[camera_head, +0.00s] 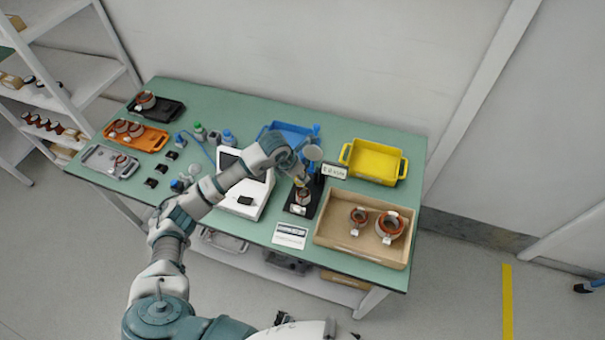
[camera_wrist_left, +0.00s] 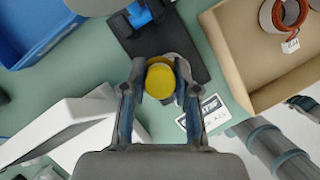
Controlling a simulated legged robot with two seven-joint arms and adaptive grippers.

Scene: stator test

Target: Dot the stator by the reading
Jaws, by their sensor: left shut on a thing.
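My left gripper (camera_head: 301,180) is shut on a round yellow-topped thing (camera_wrist_left: 160,81), held upright between its fingers. It is above a small copper and grey stator (camera_head: 302,197) on a black test stand (camera_head: 292,209). In the left wrist view the yellow top and fingers hide most of what lies below, so I cannot tell whether it touches the stator. A small display (camera_head: 334,171) with dark characters stands behind the stand; its text is too small to read. My right gripper is not in view.
A tan tray (camera_head: 335,238) with two stators lies right of the stand, a yellow bin (camera_head: 375,161) behind it. A blue bin (camera_head: 285,128) is at the back. A white device (camera_head: 246,207) and a printed card (camera_head: 290,235) are near. Black, orange and grey trays sit at the left.

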